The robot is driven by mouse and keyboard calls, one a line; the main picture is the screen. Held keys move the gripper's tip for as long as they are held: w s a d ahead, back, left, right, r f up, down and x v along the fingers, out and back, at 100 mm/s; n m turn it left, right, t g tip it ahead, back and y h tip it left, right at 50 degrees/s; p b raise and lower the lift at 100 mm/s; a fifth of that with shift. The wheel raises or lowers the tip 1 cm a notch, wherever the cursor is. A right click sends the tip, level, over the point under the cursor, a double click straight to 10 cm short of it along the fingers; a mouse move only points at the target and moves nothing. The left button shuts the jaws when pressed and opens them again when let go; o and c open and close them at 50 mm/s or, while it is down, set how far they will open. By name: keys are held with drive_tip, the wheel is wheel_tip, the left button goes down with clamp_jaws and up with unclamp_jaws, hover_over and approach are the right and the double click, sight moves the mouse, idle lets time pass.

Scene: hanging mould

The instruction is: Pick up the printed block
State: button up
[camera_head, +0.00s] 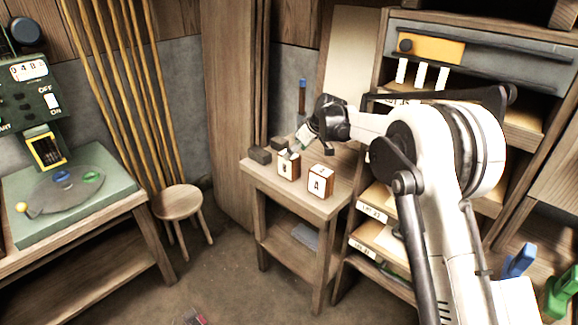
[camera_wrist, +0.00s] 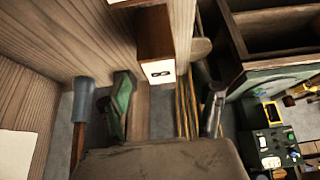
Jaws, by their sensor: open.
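Two wooden blocks with white printed faces stand on a small wooden table (camera_head: 328,208). The right block (camera_head: 320,182) shows a letter A. The left block (camera_head: 288,166) has a dark mark that I cannot read surely. My gripper (camera_head: 297,148) is at the left block, tilted down from the upper right; I cannot tell whether it touches. In the wrist view my gripper (camera_wrist: 167,100) is open, with a green finger at left and a grey one at right. A wooden block (camera_wrist: 157,45) with a white face marked like a B or 8 shows between and beyond them.
Dark small blocks (camera_head: 260,156) lie at the table's back left. A shelf unit (camera_head: 372,212) stands close at right. A stool (camera_head: 178,202) and a green-topped bench (camera_head: 75,195) are at left.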

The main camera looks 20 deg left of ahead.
sight(291, 170)
drive_tip(key=x, duration=0.3)
drive_tip(key=shift+w+a+f, duration=0.1)
drive_tip(key=shift+a+f, duration=0.05)
drive_tip(key=shift+f, duration=0.15)
drive_tip(key=x, duration=0.4)
drive_tip(key=shift+w+a+r, duration=0.15)
drive_tip(key=shift+a+r, duration=0.05)
drive_tip(key=shift+w+a+f, duration=0.15)
drive_tip(key=shift+a+f, duration=0.15)
drive_tip(key=shift+f, duration=0.25)
drive_tip(key=c, duration=1.3)
